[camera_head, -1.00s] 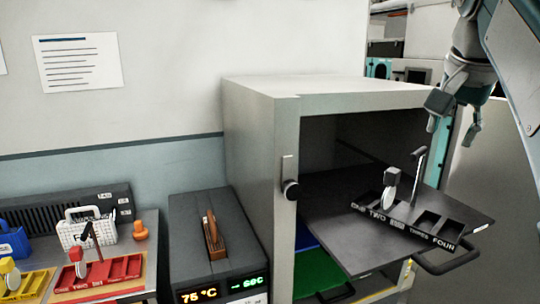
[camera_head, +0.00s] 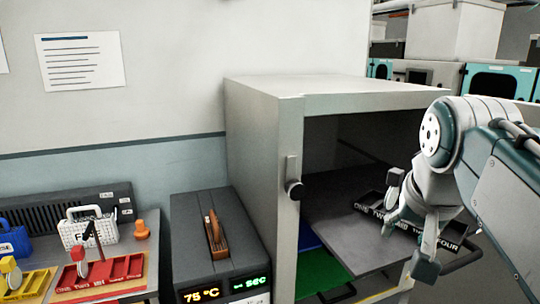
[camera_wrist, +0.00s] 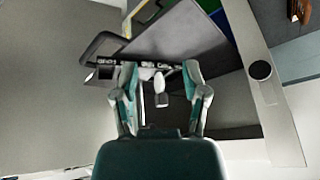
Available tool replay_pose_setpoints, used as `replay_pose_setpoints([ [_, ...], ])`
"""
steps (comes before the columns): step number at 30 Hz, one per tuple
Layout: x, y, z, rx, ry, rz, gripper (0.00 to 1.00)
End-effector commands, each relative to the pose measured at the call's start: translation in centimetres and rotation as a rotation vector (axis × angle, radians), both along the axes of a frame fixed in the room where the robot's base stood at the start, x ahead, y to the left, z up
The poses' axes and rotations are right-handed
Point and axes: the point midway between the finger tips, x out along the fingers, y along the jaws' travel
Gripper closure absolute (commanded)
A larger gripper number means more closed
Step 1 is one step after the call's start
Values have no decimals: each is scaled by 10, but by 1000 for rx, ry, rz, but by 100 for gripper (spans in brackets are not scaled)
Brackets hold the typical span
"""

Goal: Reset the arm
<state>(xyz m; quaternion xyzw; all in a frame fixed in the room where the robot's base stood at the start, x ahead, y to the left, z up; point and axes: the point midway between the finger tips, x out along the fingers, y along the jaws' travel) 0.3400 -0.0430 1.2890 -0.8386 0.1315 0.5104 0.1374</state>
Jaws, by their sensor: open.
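My gripper (camera_head: 410,225) is open in the head view, in front of the black rack (camera_head: 368,212) marked ONE to FOUR. The rack lies on the grey pulled-out shelf (camera_head: 335,222) of the cabinet (camera_head: 262,150). My gripper and arm hide the rack's middle. In the wrist view my gripper (camera_wrist: 160,72) has its fingers apart, with the rack's dark lettered edge (camera_wrist: 125,62) beyond. A small pale piece with a grey end (camera_wrist: 160,88) shows between the fingers; I cannot tell whether they touch it.
The cabinet's side and top edge stand close left of my arm. A grey heater (camera_head: 215,240) reads 75 °C. Red (camera_head: 105,275) and yellow (camera_head: 25,284) racks sit on the left bench. Open room lies above the cabinet.

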Motion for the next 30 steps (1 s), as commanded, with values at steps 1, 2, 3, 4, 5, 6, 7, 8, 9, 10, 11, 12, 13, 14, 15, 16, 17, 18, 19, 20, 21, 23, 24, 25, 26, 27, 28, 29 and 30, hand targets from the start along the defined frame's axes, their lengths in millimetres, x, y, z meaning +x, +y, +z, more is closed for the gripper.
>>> replay_pose_setpoints([
  [1, -10, 7, -18, -9, 1, 40, 42],
  [2, -15, 10, -29, -16, 1, 64, 42],
  [3, -22, 14, -43, -24, 1, 95, 42],
  [4, -27, 17, -53, -30, -2, 118, 42],
  [5, -32, 20, -64, -36, -3, 142, 42],
  [6, -39, 24, -79, -45, -5, 172, 42],
  [7, -45, 27, -91, -52, -4, 194, 42],
  [8, -50, 29, -102, -59, -5, 218, 42],
  [9, -58, 33, -117, -66, -7, 247, 42],
  [10, -63, 35, -128, -73, -9, 268, 42],
  [11, -68, 37, -138, -78, -10, 286, 42],
  [12, -74, 39, -150, -85, -12, 309, 42],
  [13, -78, 41, -158, -89, -12, 324, 42],
  [14, -81, 42, -165, -93, -13, 336, 42],
  [15, -85, 43, -173, -98, -13, 350, 42],
  [16, -87, 44, -177, -100, -14, 357, 42],
  [17, -88, 44, -180, -101, -16, 363, 42],
  [18, -89, 45, -183, -103, -16, 368, 42],
  [19, -90, 45, -184, -104, -15, 370, 42],
  [20, -90, 45, -184, -104, -14, 372, 42],
  [21, -90, 45, -185, -104, -14, 372, 42],
  [23, -90, 45, -184, -104, -14, 371, 42],
  [24, -90, 45, -184, -104, -14, 371, 42],
  [25, -90, 45, -184, -104, -14, 371, 42],
  [26, -90, 45, -184, -103, -14, 370, 42],
  [27, -90, 45, -184, -103, -14, 370, 42],
  [28, -90, 45, -184, -103, -14, 370, 42],
  [29, -90, 45, -184, -103, -14, 370, 42],
  [30, -90, 45, -184, -103, -14, 370, 42],
])
